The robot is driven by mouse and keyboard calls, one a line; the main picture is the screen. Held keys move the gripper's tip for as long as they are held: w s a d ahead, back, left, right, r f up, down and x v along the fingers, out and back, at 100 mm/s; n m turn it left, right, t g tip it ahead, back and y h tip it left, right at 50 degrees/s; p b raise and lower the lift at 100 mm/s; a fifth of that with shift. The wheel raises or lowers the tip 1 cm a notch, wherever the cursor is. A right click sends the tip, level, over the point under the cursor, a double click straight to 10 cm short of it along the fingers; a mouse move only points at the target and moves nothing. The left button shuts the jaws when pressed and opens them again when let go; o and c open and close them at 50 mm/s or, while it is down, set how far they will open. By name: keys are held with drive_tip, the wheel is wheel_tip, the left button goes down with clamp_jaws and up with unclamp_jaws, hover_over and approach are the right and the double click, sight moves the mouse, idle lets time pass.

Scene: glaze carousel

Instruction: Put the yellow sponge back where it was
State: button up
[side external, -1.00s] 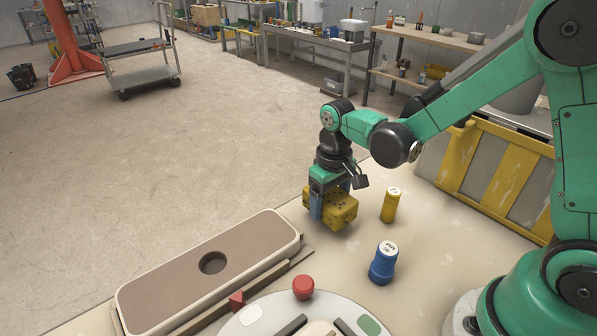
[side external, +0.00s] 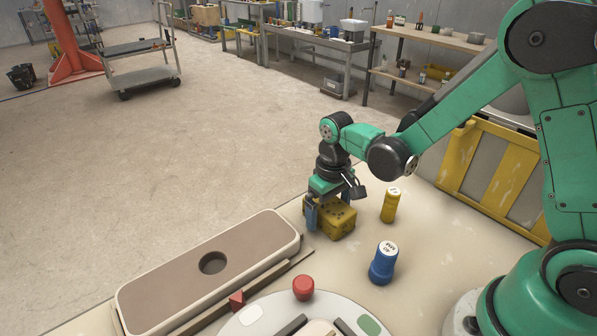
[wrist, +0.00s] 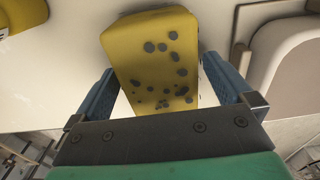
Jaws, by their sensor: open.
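The yellow sponge (side external: 331,217), a block with dark spots, rests on the pale table near its far edge. It also fills the middle of the wrist view (wrist: 158,62). My gripper (side external: 328,212) is low over the sponge, with one blue finger on each side of it. In the wrist view my gripper (wrist: 158,88) is open, with narrow gaps between the fingers and the sponge's sides. The sponge's underside is hidden.
A yellow cylinder (side external: 390,205) stands just right of the sponge, and a blue one (side external: 383,263) stands nearer. A long beige tray (side external: 140,300) with a round hole lies to the left. A round turntable (side external: 258,325) with a red knob (side external: 303,287) beside its rim is in front.

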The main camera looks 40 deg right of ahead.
sight(330, 204)
wheel_tip(330, 204, up, 12)
drive_tip(key=s+t, duration=0.6)
drive_tip(key=t, duration=0.1)
drive_tip(key=shift+d+r, duration=0.25)
drive_tip(key=shift+r, duration=0.2)
